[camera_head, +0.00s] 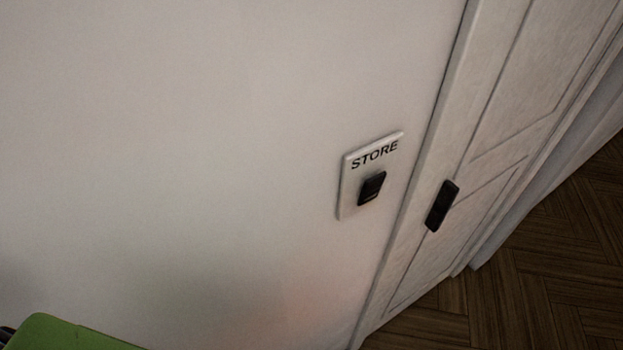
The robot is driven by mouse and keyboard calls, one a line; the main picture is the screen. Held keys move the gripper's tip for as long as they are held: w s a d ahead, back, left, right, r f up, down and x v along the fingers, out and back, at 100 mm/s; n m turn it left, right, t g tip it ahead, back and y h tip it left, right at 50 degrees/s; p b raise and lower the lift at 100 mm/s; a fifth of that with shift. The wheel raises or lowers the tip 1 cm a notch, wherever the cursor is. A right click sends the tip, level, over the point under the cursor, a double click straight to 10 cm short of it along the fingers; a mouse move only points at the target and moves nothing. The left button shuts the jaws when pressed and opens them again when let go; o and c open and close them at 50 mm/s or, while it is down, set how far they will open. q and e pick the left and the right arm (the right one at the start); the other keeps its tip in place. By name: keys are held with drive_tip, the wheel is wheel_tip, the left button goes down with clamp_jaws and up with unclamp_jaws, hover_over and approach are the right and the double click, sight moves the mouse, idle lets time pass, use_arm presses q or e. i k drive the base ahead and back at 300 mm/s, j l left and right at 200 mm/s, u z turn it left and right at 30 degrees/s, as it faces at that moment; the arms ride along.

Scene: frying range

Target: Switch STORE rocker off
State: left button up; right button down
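A white switch plate (350,200) marked STORE is fixed to the pale wall, right of the middle of the head view. A black rocker (372,188) sits on the plate below the lettering. The rocker looks tilted, but I cannot tell from this view whether it is on or off. Nothing touches the plate or the rocker. Neither of my grippers is in view.
A white panelled door (490,130) with a black handle or plate (441,206) stands just right of the switch. Dark wooden floor (550,270) shows at the lower right. A green object (70,335) is at the bottom left. The wall (180,150) left of the switch is bare.

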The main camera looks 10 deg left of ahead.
sight(372, 186)
drive_tip(key=k+l+u, duration=0.1)
drive_tip(key=l, duration=0.25)
drive_tip(key=k+l, duration=0.2)
drive_tip(key=l, duration=0.2)
drive_tip(key=k+l+u, duration=0.15)
drive_tip(key=l, duration=0.2)
drive_tip(key=k+l, duration=0.15)
drive_tip(key=l, duration=0.2)
drive_tip(key=k+l+u, duration=0.15)
drive_tip(key=l, duration=0.2)
